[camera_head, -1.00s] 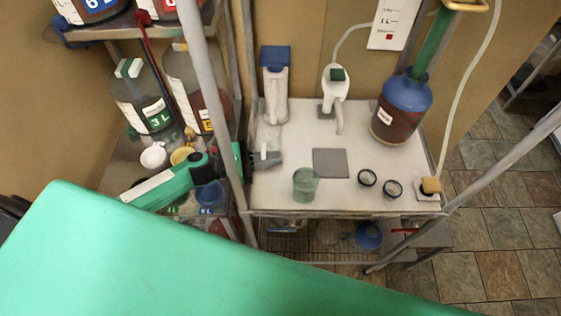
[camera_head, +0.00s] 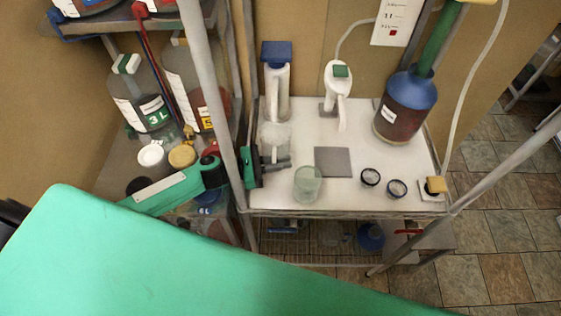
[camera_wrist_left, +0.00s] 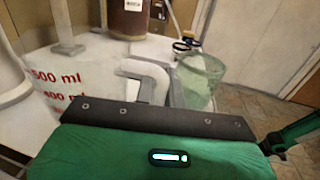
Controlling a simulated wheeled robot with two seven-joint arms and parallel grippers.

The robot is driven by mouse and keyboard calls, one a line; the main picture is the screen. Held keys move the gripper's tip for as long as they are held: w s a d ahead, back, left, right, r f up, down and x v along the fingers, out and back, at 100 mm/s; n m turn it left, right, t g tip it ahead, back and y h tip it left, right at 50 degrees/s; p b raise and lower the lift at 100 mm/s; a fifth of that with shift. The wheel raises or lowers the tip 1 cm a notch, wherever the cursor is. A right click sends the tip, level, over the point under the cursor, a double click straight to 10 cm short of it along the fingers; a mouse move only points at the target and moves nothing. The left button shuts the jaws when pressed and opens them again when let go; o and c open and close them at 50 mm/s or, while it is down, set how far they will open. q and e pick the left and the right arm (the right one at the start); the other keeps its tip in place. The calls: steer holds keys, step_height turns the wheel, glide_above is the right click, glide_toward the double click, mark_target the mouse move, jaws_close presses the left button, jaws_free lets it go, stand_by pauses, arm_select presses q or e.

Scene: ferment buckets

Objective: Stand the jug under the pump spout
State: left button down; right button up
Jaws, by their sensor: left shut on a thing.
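The jug (camera_head: 275,136) is clear, with red volume marks that show large in the left wrist view (camera_wrist_left: 62,84). It is at the left of the white bench top; I cannot tell if its base touches. My left gripper (camera_head: 276,164) is shut on its pale handle (camera_wrist_left: 148,72). The white pump (camera_head: 337,82) with a green top stands at the back middle; its spout (camera_head: 342,117) points down toward the front, right of the jug. The jug is not under this spout. A grey square pad (camera_head: 333,162) lies in front of the pump. My right gripper is not in view.
A green-tinted glass (camera_head: 308,184) stands close right of my left gripper. Two dark rings (camera_head: 371,177) lie right of the pad. A blue-topped dispenser (camera_head: 277,85) stands behind the jug, a dark red bottle (camera_head: 400,118) at right. A metal post (camera_head: 212,100) rises left of the bench.

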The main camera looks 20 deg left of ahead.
arm_select(q)
steer(key=c, duration=1.5)
jaws_free()
steer(key=shift+f, duration=0.1)
steer(key=shift+r, duration=0.2)
steer(key=shift+s+a+f, duration=0.1)
steer(key=shift+a+f, duration=0.05)
steer(key=shift+a, duration=0.1)
steer(key=b+v, duration=0.3)
steer(key=v, duration=0.7)
steer(key=shift+b, duration=0.4)
steer(key=shift+s+a, duration=0.35)
steer(key=shift+a, duration=0.3)
